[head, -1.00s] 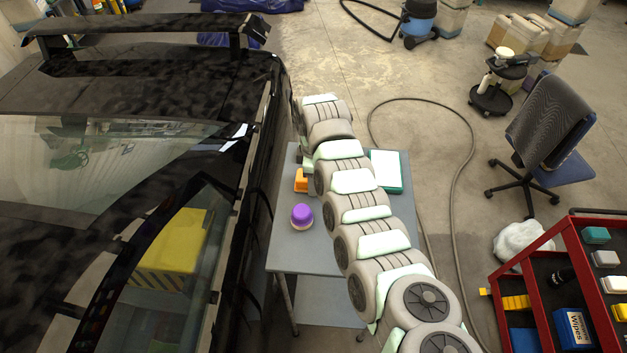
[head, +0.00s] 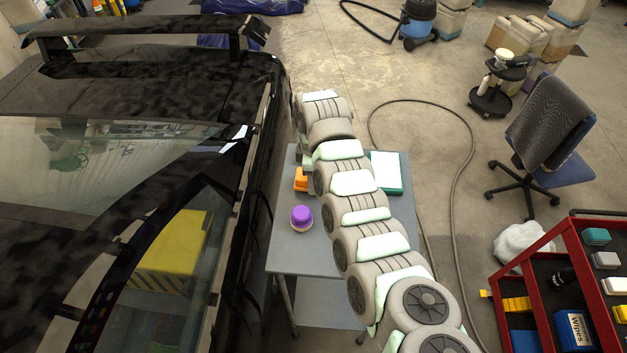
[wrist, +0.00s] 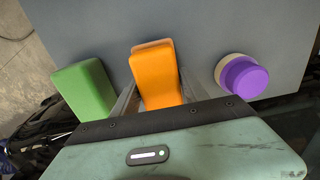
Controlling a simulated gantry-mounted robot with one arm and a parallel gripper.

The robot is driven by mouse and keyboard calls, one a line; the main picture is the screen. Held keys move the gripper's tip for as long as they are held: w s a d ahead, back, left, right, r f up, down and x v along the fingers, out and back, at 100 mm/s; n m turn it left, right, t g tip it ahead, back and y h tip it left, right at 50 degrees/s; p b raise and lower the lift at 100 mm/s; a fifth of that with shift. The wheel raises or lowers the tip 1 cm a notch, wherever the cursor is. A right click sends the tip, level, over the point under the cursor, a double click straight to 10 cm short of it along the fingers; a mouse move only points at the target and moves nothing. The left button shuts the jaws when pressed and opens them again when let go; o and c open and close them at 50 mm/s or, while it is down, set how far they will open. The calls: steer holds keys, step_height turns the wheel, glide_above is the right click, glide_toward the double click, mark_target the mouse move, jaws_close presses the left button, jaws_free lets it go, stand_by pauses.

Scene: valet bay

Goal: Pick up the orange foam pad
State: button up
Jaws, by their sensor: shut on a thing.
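The orange foam pad (wrist: 157,75) stands between the two fingers of my gripper (wrist: 155,98) in the wrist view. The fingers are shut on it, one on each side. In the head view the orange pad (head: 301,180) shows at the left edge of the grey table (head: 300,252), with my arm covering its right side. My gripper's fingers are hidden behind my arm in the head view. I cannot tell whether the pad touches the table.
A green pad (wrist: 86,90) lies left of the orange one in the wrist view. A purple-topped round pad (wrist: 245,76) lies to its right. A black car (head: 150,85) stands close to the table's left side.

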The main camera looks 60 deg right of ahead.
step_height(320, 180, up, 19)
steer(key=b, duration=0.2)
steer(key=shift+f, duration=0.15)
stand_by(0.3)
steer(key=o, duration=0.9)
steer(key=c, duration=0.7)
steer(key=shift+s, duration=0.1)
